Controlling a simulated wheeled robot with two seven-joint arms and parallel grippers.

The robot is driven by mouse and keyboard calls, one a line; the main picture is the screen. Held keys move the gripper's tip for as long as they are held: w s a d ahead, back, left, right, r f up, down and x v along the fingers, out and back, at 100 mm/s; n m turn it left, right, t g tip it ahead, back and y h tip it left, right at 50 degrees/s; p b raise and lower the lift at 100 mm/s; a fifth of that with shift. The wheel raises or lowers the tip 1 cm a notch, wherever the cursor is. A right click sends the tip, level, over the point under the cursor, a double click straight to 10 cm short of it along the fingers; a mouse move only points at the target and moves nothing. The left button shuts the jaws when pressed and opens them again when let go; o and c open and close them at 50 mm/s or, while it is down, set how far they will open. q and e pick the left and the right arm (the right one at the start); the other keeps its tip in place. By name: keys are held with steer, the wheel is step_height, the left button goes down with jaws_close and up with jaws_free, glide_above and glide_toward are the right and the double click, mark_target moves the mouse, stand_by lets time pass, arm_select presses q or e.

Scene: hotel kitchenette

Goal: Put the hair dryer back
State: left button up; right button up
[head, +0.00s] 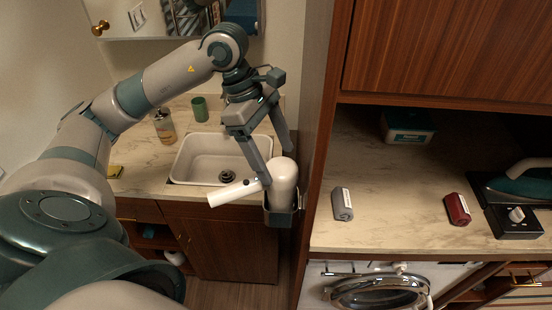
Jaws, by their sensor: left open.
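The white hair dryer (284,176) sits in a dark holder (281,216) on the side of the wooden cabinet, at the right front of the sink counter. Its rounded body is upright, and its handle (233,192) points left. My left gripper (278,169) reaches down from above and is open. One finger is in front of the dryer's body near the handle, and the other is behind its top. I cannot tell whether either finger touches it. My right gripper is not in view.
A sink (205,160) is set in the left counter, with a green cup (200,109) and a soap bottle (165,127) behind it. A tall cabinet panel (316,130) stands close on the right.

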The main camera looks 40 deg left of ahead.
arm_select(q)
steer(key=b+v, duration=0.2)
steer(key=v, duration=0.8)
steer(key=shift+r+b, duration=0.35)
steer(key=shift+b, duration=0.05)
steer(key=shift+a, duration=0.1)
